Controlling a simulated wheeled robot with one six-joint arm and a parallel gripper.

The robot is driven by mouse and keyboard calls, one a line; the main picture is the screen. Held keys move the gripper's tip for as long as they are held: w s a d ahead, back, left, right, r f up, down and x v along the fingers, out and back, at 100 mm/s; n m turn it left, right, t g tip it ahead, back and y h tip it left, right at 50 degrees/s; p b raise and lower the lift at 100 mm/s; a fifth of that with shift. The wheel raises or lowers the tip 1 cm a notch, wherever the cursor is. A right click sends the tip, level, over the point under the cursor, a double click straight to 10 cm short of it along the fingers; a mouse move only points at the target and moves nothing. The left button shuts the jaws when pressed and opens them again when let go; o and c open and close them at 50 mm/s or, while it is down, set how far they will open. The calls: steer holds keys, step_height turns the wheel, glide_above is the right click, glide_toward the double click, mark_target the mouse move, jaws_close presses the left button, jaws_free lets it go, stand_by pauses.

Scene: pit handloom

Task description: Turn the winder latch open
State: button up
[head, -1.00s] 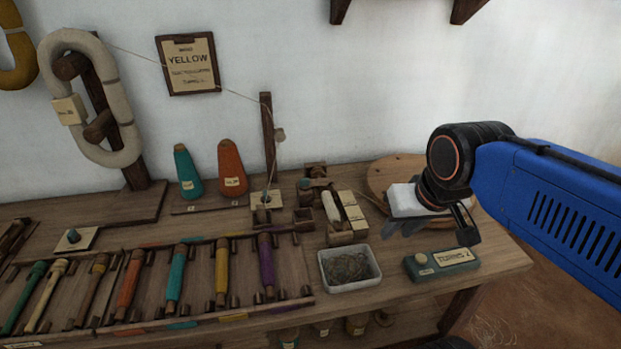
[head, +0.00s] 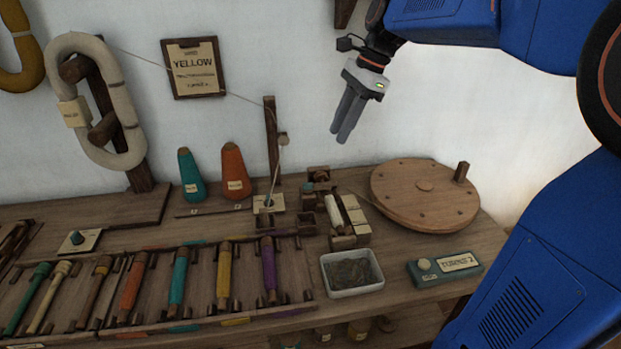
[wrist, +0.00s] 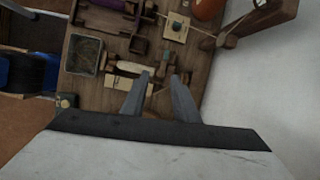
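The winder (head: 342,238) is a small group of dark wooden blocks on the bench, holding a pale bobbin (head: 334,210) beside tan plates (head: 352,208). Which part is the latch is too small to tell. My gripper (head: 343,136) hangs in the air above and behind the winder, in front of the white wall, fingers pointing down. In the wrist view its two grey fingers (wrist: 161,78) stand apart with nothing between them. The winder also shows there just beyond the fingertips (wrist: 131,67), partly hidden by the fingers.
A round wooden wheel with a peg handle (head: 424,196) lies right of the winder. A white tray of thread scraps (head: 351,287) and a green turns counter (head: 445,268) stand in front. A thin post (head: 271,150) with thread and two cones (head: 235,175) stand left.

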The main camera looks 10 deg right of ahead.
mark_target(311, 183)
steer(key=shift+m, duration=0.6)
steer(key=x, duration=0.5)
steer(key=w+x, duration=0.1)
steer(key=x, duration=0.5)
steer(key=a+x, duration=0.1)
steer(key=x, duration=0.5)
steer(key=shift+w+r, duration=0.15)
steer(key=shift+w, duration=0.2)
jaws_close()
